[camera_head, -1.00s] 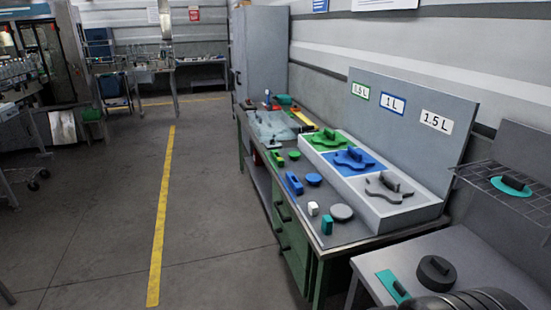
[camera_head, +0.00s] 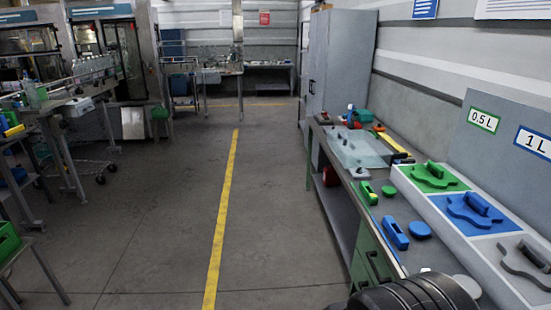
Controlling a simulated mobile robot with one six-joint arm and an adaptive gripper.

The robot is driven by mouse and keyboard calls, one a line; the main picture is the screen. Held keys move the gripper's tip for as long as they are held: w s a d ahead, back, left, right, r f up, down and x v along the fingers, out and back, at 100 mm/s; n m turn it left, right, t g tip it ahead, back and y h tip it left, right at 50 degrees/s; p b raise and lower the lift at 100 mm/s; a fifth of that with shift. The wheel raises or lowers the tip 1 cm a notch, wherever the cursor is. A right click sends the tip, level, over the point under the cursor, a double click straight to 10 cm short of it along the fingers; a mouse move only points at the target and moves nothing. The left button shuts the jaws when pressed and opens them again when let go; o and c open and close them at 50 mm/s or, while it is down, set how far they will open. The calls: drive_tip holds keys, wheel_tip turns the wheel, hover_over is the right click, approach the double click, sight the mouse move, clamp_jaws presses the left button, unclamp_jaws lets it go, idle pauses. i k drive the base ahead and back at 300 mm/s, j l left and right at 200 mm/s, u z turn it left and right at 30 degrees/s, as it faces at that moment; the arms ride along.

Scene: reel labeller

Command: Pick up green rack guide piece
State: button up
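A flat green piece with a raised handle (camera_head: 436,178) lies in the far compartment of the light grey tray (camera_head: 513,290) on the workbench, nearest the 0.5 L sign. A green block with a yellow end (camera_head: 368,193) and a small green rounded piece (camera_head: 389,191) lie on the bench top left of the tray. I cannot tell from looks alone which green piece is the rack guide. A dark ribbed part of my arm shows at the bottom edge; my gripper's fingers are not in view.
A blue handled piece (camera_head: 474,210) and a grey one (camera_head: 526,262) share the tray. A blue block (camera_head: 395,234) and blue disc (camera_head: 419,230) lie beside it. A clear sheet-like item (camera_head: 358,148) lies farther back. The floor (camera_head: 170,210) left of the bench is open.

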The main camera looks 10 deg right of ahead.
sight(373, 197)
drive_tip(key=i+z, duration=0.15)
drive_tip(key=i, duration=0.5)
drive_tip(key=i+j+z, duration=0.15)
drive_tip(key=i, duration=0.55)
drive_tip(key=i+j+z, duration=0.15)
drive_tip(key=i, duration=0.5)
drive_tip(key=i+l+z, duration=0.1)
drive_tip(key=i+z, duration=0.2)
drive_tip(key=z, duration=0.15)
drive_tip(key=i+z, duration=0.25)
drive_tip(key=z, duration=0.2)
drive_tip(key=i+j+z, duration=0.15)
drive_tip(key=i+z, duration=0.15)
drive_tip(key=z, duration=0.15)
drive_tip(key=i+j+z, duration=0.2)
drive_tip(key=z, duration=0.25)
drive_tip(key=i+j+z, duration=0.25)
drive_tip(key=z, duration=0.25)
drive_tip(key=j, duration=0.1)
